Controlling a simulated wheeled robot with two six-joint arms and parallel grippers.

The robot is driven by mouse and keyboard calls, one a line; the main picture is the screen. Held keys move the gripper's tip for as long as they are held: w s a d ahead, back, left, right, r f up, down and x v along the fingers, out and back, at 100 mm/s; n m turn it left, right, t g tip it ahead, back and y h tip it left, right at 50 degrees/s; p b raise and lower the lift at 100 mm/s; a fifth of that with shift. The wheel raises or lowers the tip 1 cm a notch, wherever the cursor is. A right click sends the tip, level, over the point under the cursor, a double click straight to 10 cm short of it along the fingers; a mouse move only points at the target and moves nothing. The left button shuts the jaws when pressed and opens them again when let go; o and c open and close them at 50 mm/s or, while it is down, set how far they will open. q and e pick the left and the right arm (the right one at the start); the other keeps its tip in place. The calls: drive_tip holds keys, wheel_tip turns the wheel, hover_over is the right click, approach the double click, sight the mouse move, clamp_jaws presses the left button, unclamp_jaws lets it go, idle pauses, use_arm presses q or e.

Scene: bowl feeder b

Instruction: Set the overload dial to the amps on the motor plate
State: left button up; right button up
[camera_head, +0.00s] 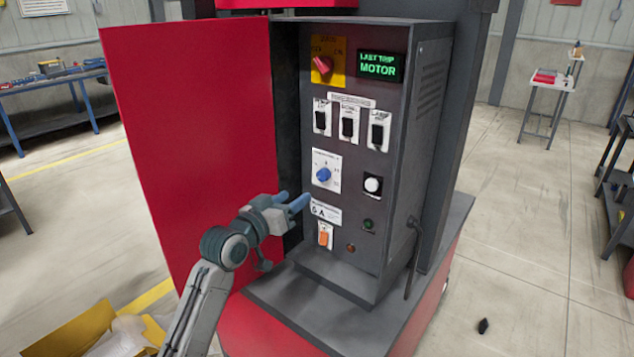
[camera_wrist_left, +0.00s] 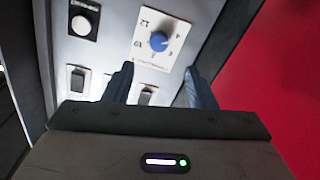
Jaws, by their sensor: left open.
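The overload dial is a blue knob (camera_head: 323,174) on a white scale plate (camera_head: 333,160) in the middle of the grey control panel. In the left wrist view the knob (camera_wrist_left: 158,41) appears turned around, with 12 and 10 readable on its scale. Its exact setting is too small to read. A white plate (camera_head: 326,211) below the dial shows what looks like "6 A"; the digit is not certain. My left gripper (camera_head: 292,199) is open and empty, below and left of the dial, apart from it. In the wrist view the knob shows beyond the gap between the fingers (camera_wrist_left: 160,88).
The red cabinet door (camera_head: 200,140) stands open left of my gripper. The panel also carries a red rotary switch (camera_head: 322,66), a green-lit display (camera_head: 379,67), several black rockers, a white button (camera_head: 373,185) and an orange switch (camera_head: 323,235). A ledge (camera_head: 340,310) juts out below.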

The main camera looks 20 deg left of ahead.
sight(321, 177)
use_arm(q)
drive_tip(key=p+x, duration=0.3)
drive_tip(key=x, duration=0.7)
drive_tip(key=shift+w+d+r, duration=0.1)
drive_tip(key=shift+w+d, duration=0.05)
drive_tip(key=shift+w, duration=0.2)
drive_tip(key=shift+c, duration=0.2)
drive_tip(key=c, duration=0.9)
drive_tip(key=shift+c, duration=0.2)
